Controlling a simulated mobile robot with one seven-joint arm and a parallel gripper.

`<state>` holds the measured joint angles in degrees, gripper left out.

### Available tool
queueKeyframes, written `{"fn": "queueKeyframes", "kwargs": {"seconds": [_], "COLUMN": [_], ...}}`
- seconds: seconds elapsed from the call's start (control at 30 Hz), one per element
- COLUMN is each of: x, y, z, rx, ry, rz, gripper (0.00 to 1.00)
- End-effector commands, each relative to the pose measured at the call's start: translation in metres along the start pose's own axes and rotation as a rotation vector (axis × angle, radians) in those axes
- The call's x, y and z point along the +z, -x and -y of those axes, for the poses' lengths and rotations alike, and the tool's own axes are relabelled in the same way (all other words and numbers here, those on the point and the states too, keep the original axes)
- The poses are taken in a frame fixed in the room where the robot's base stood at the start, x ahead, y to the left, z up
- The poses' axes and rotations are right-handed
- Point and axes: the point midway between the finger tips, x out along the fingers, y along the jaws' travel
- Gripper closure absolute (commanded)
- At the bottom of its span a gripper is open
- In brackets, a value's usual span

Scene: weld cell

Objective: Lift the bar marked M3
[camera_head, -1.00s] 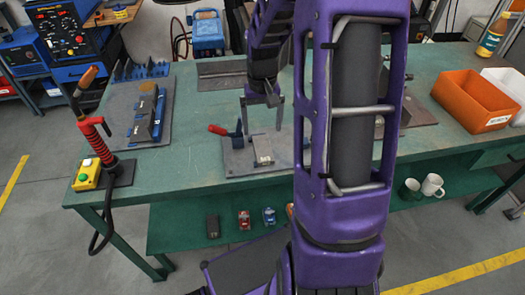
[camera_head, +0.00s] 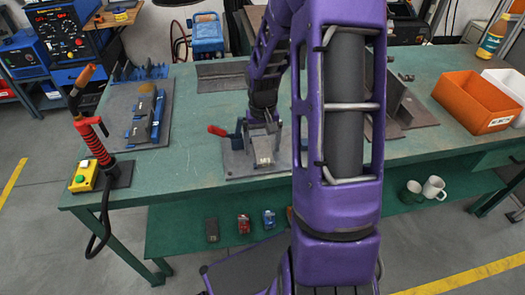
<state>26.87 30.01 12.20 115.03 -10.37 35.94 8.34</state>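A short grey bar with a small pale label (camera_head: 264,160) sits on a grey plate with a red-handled clamp (camera_head: 234,168), in the middle of the green table. The label is too small to read, so I cannot confirm M3. My gripper (camera_head: 262,140) is low over this bar, fingers pointing down, one to its left and one to its right. The fingers look spread, with no clear sign of them pressing on the bar. My wrist hides the bar's upper and far part.
The green table (camera_head: 200,170) is clear left of the plate. A fixture plate with blue blocks (camera_head: 150,120) and a red torch (camera_head: 95,140) stand at left. Angled steel plates (camera_head: 400,105) and an orange bin (camera_head: 480,100) are at right.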

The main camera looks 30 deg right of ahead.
Motion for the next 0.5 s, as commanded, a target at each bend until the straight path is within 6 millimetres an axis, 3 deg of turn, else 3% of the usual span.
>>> {"fn": "queueKeyframes", "kwargs": {"seconds": [0.07,0.43,0.5], "x": [0.0000,0.0001,-0.0006], "y": [0.0001,0.0003,0.0013], "z": [0.0000,0.0000,0.0000], "rx": [0.000,0.000,0.000], "ry": [0.000,0.000,0.000], "rz": [0.000,0.000,-0.002], "gripper": [0.24,0.91,0.91]}}
